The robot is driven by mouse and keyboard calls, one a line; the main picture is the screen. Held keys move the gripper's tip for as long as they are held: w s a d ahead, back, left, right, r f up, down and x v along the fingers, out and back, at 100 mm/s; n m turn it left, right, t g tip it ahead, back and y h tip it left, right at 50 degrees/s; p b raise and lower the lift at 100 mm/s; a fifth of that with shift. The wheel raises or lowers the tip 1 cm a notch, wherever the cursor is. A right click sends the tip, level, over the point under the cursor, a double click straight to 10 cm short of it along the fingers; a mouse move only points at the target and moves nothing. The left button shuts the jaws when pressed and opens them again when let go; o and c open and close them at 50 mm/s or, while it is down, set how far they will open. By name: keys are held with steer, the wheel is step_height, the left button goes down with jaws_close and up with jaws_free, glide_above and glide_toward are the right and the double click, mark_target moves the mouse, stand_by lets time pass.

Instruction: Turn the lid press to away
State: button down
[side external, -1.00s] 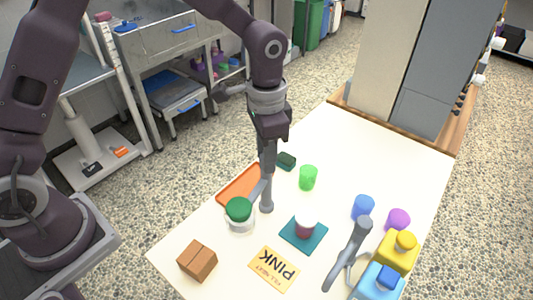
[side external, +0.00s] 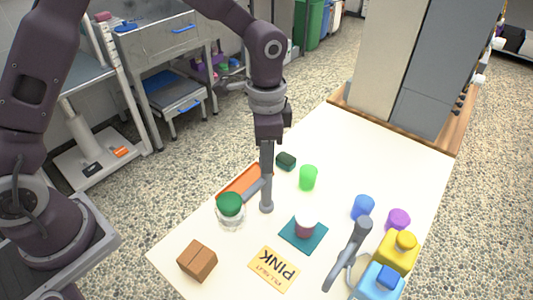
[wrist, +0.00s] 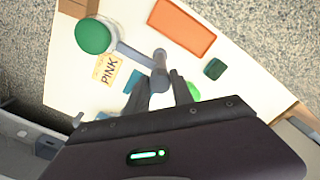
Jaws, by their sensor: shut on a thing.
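The lid press has an upright grey post (side external: 266,200) on the table and a grey arm (side external: 251,190) reaching left from it. At the arm's left end is a round green top (side external: 231,203) over a clear, white-rimmed jar; contact between jar and arm is unclear. In the wrist view the green disc (wrist: 93,36) is at upper left, with the grey arm (wrist: 130,52) running to the post. My gripper (side external: 266,147) points down over the post and is shut on the lid press; its two dark fingers (wrist: 165,80) flank it. The exact grip is partly hidden.
An orange tray (side external: 236,187) lies behind the arm. A dark green block (side external: 286,161) and green cup (side external: 308,177) stand to the right. A teal mat (side external: 290,238) bears a pink-and-white cup. A brown box (side external: 197,261), PINK card (side external: 274,268) and grey lever (side external: 347,253) are nearer.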

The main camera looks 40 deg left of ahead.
steer(key=c, duration=1.1)
jaws_free()
step_height(320, 180, up, 7)
steer(key=shift+r, duration=0.1)
